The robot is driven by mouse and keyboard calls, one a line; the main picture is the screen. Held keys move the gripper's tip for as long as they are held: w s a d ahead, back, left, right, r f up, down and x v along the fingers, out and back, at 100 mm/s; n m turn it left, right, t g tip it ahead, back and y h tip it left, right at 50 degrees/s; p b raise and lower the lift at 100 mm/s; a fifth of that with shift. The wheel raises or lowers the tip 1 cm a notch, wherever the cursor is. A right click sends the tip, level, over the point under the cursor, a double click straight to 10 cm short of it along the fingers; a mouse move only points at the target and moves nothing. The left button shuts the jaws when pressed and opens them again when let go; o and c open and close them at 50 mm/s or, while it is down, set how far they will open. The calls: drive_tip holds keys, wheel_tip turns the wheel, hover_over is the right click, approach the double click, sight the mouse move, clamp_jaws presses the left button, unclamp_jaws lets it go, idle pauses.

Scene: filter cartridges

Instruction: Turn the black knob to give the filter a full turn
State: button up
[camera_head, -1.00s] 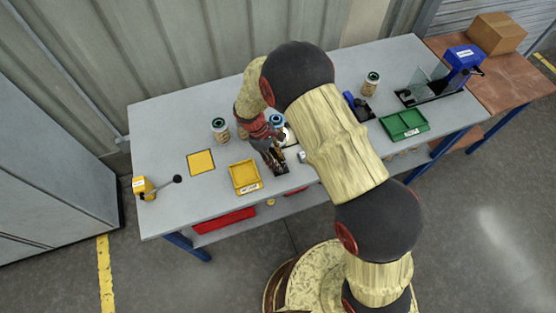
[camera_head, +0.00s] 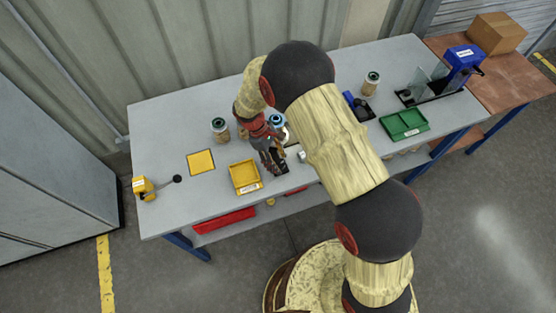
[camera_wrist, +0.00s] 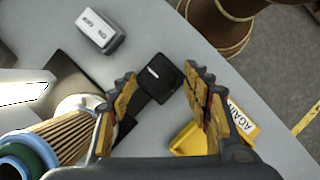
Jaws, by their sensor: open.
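The black knob (camera_wrist: 158,75) has a square-looking top with a short white mark. It lies between my open fingertips in the wrist view, and a gap shows on each side of it. My gripper (camera_wrist: 161,72) is open and empty. In the head view my gripper (camera_head: 271,163) is over the dark stand on the table, and the knob is hidden there. A pleated tan filter (camera_wrist: 62,133) with a blue and green end cap lies left of my gripper in the wrist view. In the head view its blue cap (camera_head: 277,119) shows just behind my wrist.
A small grey labelled block (camera_wrist: 100,31) stands near the knob. A yellow tray (camera_head: 245,176) is close on the left, with a yellow square (camera_head: 201,163) beyond it. Other filters (camera_head: 220,129) stand farther off. A green tray (camera_head: 404,123) is at the right.

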drive_tip(key=v, duration=1.1)
drive_tip(key=shift+r, duration=0.35)
drive_tip(key=shift+a, duration=0.15)
drive_tip(key=s+d+r+m+t+y+b, duration=0.4)
drive_tip(key=s+d+r+m+t+b, duration=0.3)
drive_tip(key=s+d+r+m, duration=0.5)
drive_tip(key=s+d+r+b, duration=0.1)
drive_tip(key=s+d+r, duration=0.6)
drive_tip(key=s, duration=0.3)
drive_tip(key=shift+s+r+t+b, duration=0.35)
drive_tip(key=shift+s+r+t, duration=0.05)
drive_tip(key=shift+r, duration=0.45)
drive_tip(key=shift+c, duration=0.6)
idle(0.4)
